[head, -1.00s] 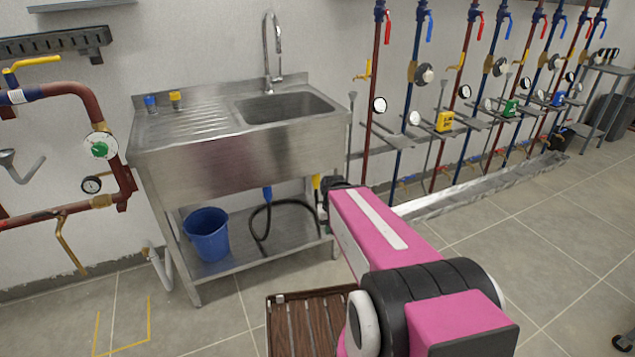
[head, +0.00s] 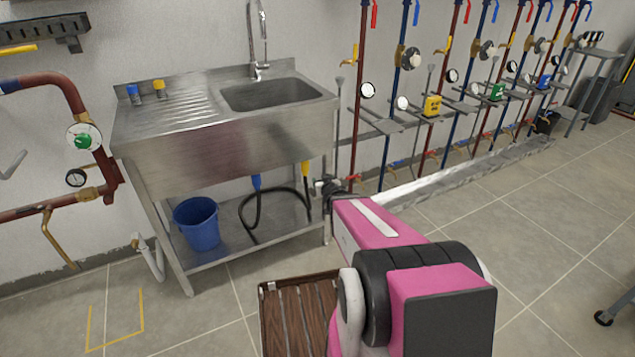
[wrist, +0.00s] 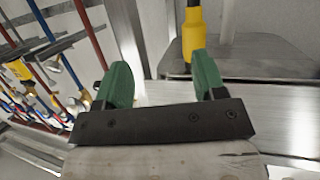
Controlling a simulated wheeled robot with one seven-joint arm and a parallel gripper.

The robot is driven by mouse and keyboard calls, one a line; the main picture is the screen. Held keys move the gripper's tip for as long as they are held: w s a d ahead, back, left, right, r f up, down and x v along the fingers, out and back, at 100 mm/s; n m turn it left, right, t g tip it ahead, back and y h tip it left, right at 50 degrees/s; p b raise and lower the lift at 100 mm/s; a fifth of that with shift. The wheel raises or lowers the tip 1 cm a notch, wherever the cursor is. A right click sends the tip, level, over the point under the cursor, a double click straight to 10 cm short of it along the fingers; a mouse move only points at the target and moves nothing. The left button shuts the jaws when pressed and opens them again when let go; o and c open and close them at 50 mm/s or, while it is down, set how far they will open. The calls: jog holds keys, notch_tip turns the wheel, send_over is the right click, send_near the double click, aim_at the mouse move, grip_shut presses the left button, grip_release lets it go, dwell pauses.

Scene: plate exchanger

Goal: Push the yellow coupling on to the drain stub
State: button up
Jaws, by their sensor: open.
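The yellow coupling (head: 305,168) hangs under the right part of the sink, on the upper end of a black hose (head: 283,190). In the wrist view the yellow coupling (wrist: 193,38) shows just beyond the right fingertip, against a grey metal surface, with the dark hose at the picture's top. My gripper (wrist: 160,66) has two green fingers spread apart with nothing between them. In the head view my gripper (head: 322,187) is small and dark, just right of and below the coupling. The drain stub cannot be made out, so I cannot tell how far the coupling sits on it.
A blue coupling (head: 256,183) is under the sink (head: 220,145), left of the yellow one. A blue bucket (head: 196,223) stands on the lower shelf. Upright pipes (head: 400,100) with valves and gauges line the wall at right. A slatted wooden tray (head: 300,315) lies in front.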

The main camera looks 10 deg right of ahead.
aim_at(307, 171)
jog(key=t+y, duration=0.1)
jog(key=a+n+y, duration=0.1)
jog(key=a+n+t+y, duration=0.1)
jog(key=y, duration=0.1)
jog(key=shift+w+a+r+t, duration=0.2)
jog(key=shift+w+t, duration=0.1)
jog(key=shift+x, duration=5.35)
grip_shut()
jog(key=shift+f, duration=0.65)
